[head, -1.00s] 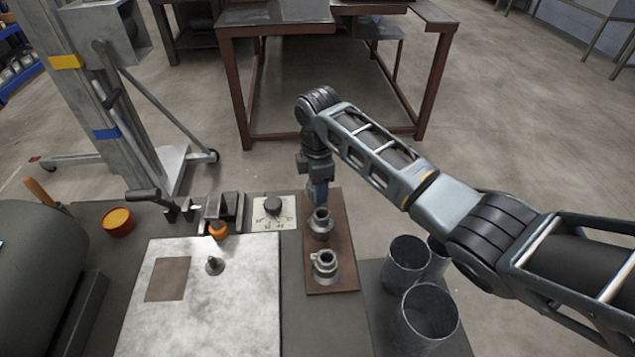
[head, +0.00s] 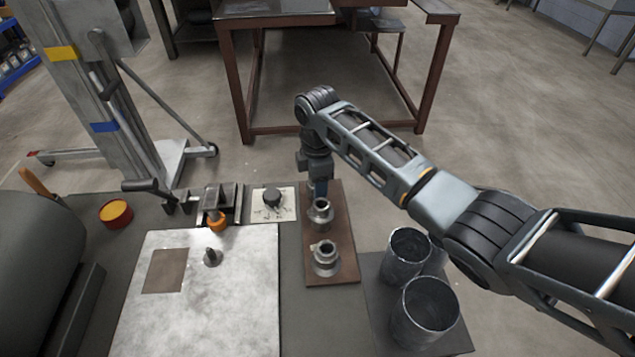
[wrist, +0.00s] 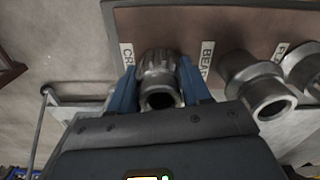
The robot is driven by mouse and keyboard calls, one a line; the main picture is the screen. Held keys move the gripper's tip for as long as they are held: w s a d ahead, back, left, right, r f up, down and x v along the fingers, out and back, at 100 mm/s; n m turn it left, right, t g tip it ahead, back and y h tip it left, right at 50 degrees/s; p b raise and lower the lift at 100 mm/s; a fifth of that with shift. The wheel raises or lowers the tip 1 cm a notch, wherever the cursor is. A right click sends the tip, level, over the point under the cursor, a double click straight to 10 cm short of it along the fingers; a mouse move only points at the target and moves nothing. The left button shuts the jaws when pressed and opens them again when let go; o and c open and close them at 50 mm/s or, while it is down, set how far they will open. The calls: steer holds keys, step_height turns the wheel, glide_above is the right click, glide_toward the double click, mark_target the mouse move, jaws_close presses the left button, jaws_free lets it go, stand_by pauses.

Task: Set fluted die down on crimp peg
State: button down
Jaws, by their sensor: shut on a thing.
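My gripper (head: 318,186) is at the far end of the brown die board (head: 345,265), pointing down. In the wrist view its blue fingers (wrist: 158,75) are shut on the fluted die (wrist: 160,62), a grey metal ring with ribbed sides and an open bore. The die is over the board beside the label starting "CR" (wrist: 128,55). The crimp peg is hidden under the die, and I cannot tell whether the die touches the board. In the head view the held die is mostly hidden.
Two other dies stand on the board, one (head: 320,212) close to my gripper and one (head: 325,258) nearer. Metal cylinders (head: 425,312) stand to the right.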

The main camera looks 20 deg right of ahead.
steer(key=shift+f, duration=0.25)
steer(key=shift+c, duration=2.1)
jaws_free()
step_height(320, 180, up, 8)
steer(key=shift+f, duration=0.1)
